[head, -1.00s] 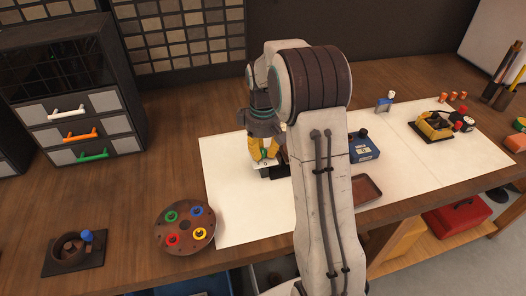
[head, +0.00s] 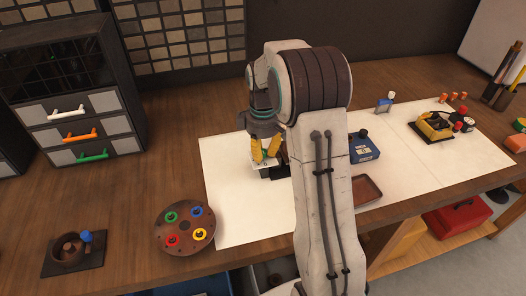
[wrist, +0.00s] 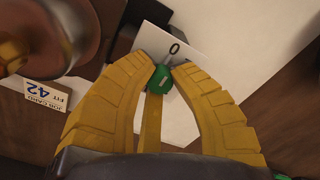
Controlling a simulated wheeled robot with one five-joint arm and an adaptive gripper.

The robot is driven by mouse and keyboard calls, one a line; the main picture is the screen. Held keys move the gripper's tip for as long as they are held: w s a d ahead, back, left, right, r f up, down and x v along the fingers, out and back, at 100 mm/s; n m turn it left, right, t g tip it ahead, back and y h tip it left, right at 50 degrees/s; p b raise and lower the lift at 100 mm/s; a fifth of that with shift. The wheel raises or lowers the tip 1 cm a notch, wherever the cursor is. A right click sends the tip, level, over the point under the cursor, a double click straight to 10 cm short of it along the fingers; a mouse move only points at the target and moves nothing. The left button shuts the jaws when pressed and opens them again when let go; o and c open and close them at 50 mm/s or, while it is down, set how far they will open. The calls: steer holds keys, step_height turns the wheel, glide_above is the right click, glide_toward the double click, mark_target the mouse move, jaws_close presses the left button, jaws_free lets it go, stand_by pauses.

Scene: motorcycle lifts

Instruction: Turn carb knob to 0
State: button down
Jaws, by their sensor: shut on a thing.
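A small green knob (wrist: 160,80) with a pale mark shows in the wrist view, between the yellow fingertips of my gripper (wrist: 166,72). My gripper is shut on this knob. Behind it is a white plate (wrist: 190,55) with a black 0 just beyond the knob, on its upper right side. A short grey pointer lies between the knob and the 0. Other marks on the plate are hidden by my fingers. In the head view my gripper (head: 265,151) points down over the white plate (head: 261,166) and a dark block on the bench mat; the knob is mostly hidden there.
A job card (wrist: 46,93) reading FIT 42 lies left in the wrist view, near a rounded brown metal part.

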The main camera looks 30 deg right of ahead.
mark_target(263, 151)
steer(key=c, duration=1.1)
jaws_free()
step_height(263, 151, up, 12)
steer(key=shift+m, duration=0.3)
